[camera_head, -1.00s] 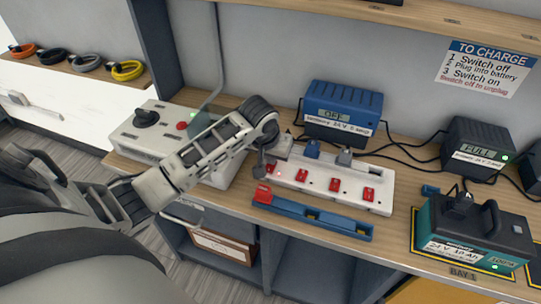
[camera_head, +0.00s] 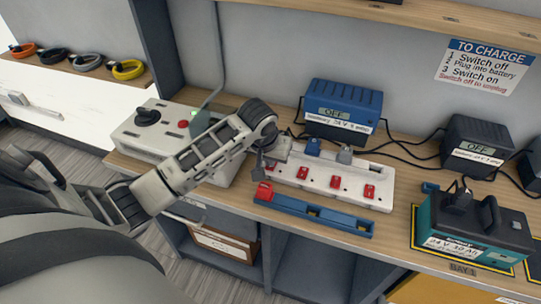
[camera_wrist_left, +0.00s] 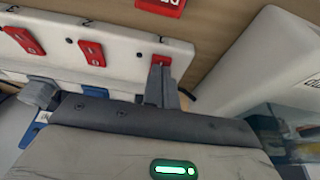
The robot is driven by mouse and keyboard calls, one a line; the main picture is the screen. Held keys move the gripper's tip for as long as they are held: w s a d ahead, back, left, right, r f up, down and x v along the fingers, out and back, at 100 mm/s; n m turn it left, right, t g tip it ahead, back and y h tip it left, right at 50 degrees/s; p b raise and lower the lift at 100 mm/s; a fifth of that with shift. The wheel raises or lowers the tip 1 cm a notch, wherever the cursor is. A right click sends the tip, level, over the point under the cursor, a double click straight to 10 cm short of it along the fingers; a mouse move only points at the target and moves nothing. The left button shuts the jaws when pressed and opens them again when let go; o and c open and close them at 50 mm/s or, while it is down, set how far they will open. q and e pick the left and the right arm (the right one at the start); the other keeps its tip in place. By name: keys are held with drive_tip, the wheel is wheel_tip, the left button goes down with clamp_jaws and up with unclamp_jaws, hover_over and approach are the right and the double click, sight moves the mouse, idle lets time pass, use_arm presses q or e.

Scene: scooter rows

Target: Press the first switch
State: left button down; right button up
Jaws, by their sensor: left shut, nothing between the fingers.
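A white power strip (camera_head: 320,188) with a row of red rocker switches lies on the bench. The switch at its left end is hidden by my gripper in the head view. In the left wrist view that first switch (camera_wrist_left: 161,60) shows at the fingertips, and two more red switches (camera_wrist_left: 92,52) are to its left. My left gripper (camera_head: 261,172) is shut and empty, pointing down at the strip's left end. In the left wrist view its fingertips (camera_wrist_left: 160,72) appear to touch the first switch. My right gripper is not in view.
A blue holder (camera_head: 330,217) with a red piece (camera_head: 264,191) lies in front of the strip. The blue charger (camera_head: 342,108) and the dark charger (camera_head: 474,145) both read OFF. A teal battery (camera_head: 470,228) stands right, a grey control box (camera_head: 150,140) left.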

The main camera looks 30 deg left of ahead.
use_arm(q)
drive_tip(key=w+a+r+v, duration=0.1)
drive_tip(key=w+v, duration=0.1)
drive_tip(key=v, duration=1.1)
drive_tip(key=shift+w+r, duration=0.3)
drive_tip(key=shift+r, duration=0.05)
drive_tip(key=shift+d, duration=0.15)
drive_tip(key=s+d+f+m+h, duration=0.1)
drive_tip(key=s+d+f+m, duration=0.2)
drive_tip(key=s+d+f, duration=0.6)
drive_tip(key=s+f+m, duration=0.2)
drive_tip(key=s+f, duration=0.2)
drive_tip(key=s, duration=1)
drive_tip(key=w+d+f+t+h, duration=0.2)
drive_tip(key=w+d+f+t, duration=0.2)
drive_tip(key=f, duration=0.6)
drive_tip(key=shift+w+t+h, duration=0.3)
drive_tip(key=shift+w+t, duration=0.8)
drive_tip(key=shift+w, duration=0.05)
